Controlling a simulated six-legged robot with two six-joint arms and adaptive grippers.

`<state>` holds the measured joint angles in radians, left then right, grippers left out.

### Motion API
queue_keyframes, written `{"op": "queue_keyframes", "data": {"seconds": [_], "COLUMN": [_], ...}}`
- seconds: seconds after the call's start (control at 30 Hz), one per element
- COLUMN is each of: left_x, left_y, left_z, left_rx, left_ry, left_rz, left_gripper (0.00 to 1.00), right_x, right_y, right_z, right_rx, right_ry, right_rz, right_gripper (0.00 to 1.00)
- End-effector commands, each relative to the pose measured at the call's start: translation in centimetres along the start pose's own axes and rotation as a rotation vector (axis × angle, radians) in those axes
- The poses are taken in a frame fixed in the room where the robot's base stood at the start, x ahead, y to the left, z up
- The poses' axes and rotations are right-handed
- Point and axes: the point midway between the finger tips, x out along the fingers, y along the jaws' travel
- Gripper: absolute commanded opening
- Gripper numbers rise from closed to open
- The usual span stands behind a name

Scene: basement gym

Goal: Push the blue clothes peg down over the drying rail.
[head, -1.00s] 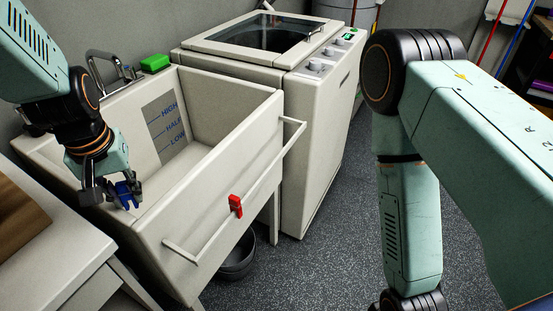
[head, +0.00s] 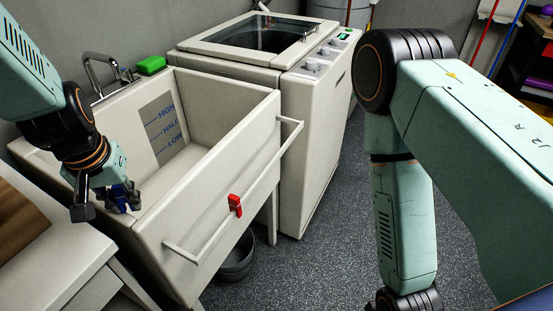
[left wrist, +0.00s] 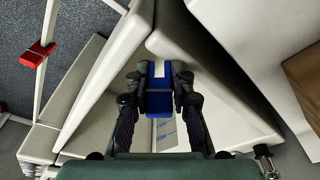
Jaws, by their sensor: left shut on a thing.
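My left gripper (head: 104,203) is shut on the blue clothes peg (left wrist: 158,98). In the left wrist view the peg sits between the two fingers; in the head view the fingers partly hide it. The gripper is over the near left corner of the sink, well apart from the drying rail. The white drying rail (head: 262,173) runs along the sink's front and also shows at the left of the left wrist view (left wrist: 46,45). A red peg (head: 235,205) sits on the rail. My right gripper is out of view.
The deep white sink (head: 215,172) has level marks and a green block (head: 151,65) on its back rim. A white washing machine (head: 305,130) stands behind it. A counter (head: 50,265) is at the near left, a dark bowl (head: 238,262) below.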

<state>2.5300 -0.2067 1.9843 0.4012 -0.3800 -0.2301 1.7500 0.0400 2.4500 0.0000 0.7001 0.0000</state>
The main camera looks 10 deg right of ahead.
Motion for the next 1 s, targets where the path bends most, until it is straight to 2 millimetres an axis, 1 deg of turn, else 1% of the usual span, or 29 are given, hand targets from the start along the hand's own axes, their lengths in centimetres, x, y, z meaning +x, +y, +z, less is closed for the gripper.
{"op": "queue_keyframes", "data": {"seconds": [0.03,0.4,0.67,1.0], "left_x": [1.0,0.9,-1.1,-1.2], "left_y": [-0.1,-0.2,-0.2,-0.2], "left_z": [1.8,1.8,1.4,1.2], "left_rx": [-0.001,-0.002,-0.003,-0.003], "left_ry": [-0.051,-0.051,-0.049,-0.037], "left_rz": [-0.002,-0.002,-0.002,-0.001], "left_gripper": [0.0,0.0,0.0,0.0], "right_x": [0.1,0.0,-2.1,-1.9], "right_y": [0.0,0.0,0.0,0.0], "right_z": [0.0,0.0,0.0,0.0], "right_rx": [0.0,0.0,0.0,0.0], "right_ry": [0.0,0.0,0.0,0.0], "right_rz": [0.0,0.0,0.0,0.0], "right_gripper": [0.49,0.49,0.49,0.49]}}
